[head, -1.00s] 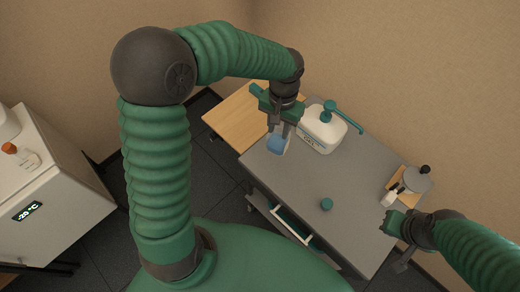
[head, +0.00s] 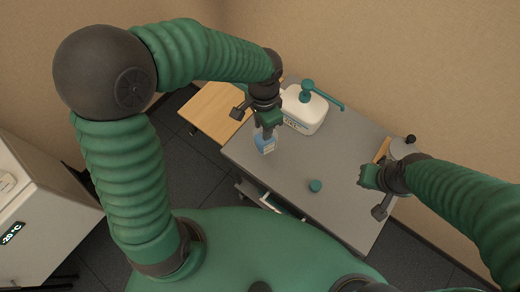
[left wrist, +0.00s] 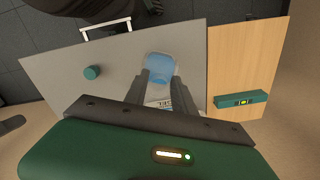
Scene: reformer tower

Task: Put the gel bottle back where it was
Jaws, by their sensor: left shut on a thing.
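The blue gel bottle (head: 265,144) is in my left gripper (head: 266,130), near the left end of the grey tabletop (head: 285,172). The gripper is shut on its upper part from above. The bottle looks upright, at or just above the surface; I cannot tell if it touches. In the left wrist view the bottle (left wrist: 160,68) shows between the two dark fingers. A white pump jug (head: 305,112) with a teal pump stands just behind it. My right gripper (head: 371,178) is over the table's right part; its jaws are unclear and I see nothing in them.
A teal round cap (head: 315,186) lies mid-table. A wooden surface (head: 213,107) adjoins the table's left end and bears a teal bar (left wrist: 241,99). A grey round item (head: 404,147) stands at the right end. A white cabinet (head: 40,215) is at far left.

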